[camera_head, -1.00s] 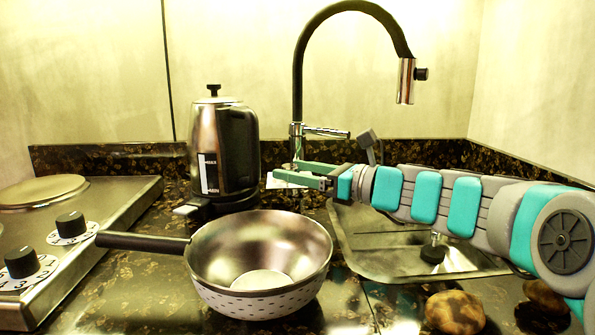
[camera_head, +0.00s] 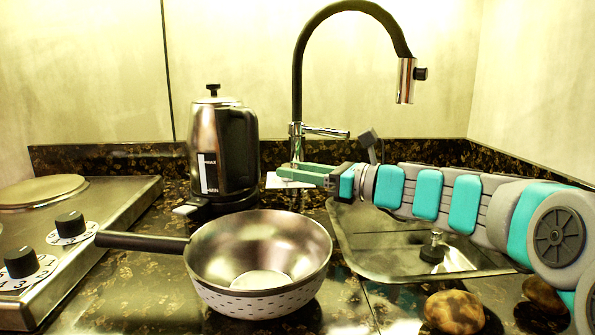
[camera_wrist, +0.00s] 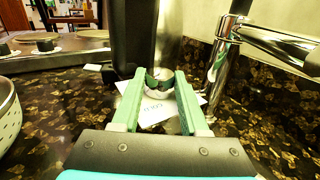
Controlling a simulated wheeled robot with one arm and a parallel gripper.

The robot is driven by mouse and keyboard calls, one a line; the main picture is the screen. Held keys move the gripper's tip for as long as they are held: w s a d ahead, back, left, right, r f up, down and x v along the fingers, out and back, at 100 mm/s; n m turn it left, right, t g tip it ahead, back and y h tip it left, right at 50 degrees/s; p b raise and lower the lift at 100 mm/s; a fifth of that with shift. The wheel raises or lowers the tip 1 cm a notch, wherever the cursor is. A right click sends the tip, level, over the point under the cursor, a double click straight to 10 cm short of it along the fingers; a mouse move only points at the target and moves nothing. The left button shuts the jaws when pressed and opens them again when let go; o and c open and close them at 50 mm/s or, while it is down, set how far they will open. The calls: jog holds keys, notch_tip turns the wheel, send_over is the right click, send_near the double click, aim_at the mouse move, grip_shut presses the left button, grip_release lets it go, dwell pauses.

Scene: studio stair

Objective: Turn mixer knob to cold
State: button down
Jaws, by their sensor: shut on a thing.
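My gripper (camera_head: 282,172) reaches in from the right at the foot of the black and chrome tap (camera_head: 297,135). In the wrist view, my gripper's green fingers (camera_wrist: 160,76) are shut on a small round, partly dark metal knob (camera_wrist: 158,88) between their tips. The fingers hide part of the knob, and its turn position cannot be read. A white card (camera_wrist: 155,112) with printed lettering lies under the fingers around the knob; its edge shows in the head view (camera_head: 270,181). The tap's chrome body (camera_wrist: 219,75) stands just right of the fingers in the wrist view.
A steel kettle (camera_head: 222,150) stands close left of the fingers. The tap's side lever (camera_head: 327,132) sticks out above them. A steel pan (camera_head: 255,290) is in front, a sink (camera_head: 375,262) below my arm, a hob (camera_head: 100,215) at left and a potato (camera_head: 454,311) at front right.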

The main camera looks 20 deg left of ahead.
jog(key=shift+w+n+g, duration=0.2)
jog(key=shift+n+g, duration=0.6)
jog(key=shift+g, duration=0.45)
jog(key=shift+w+n+g, duration=0.15)
jog(key=shift+n+g, duration=0.65)
jog(key=shift+g, duration=0.45)
jog(key=shift+n+g+h, duration=0.4)
jog(key=shift+g, duration=0.2)
jog(key=shift+c, duration=2.1)
grip_release()
jog(key=shift+s+r+m+t, duration=0.15)
jog(key=shift+m+t, duration=0.25)
jog(key=shift+t, duration=0.2)
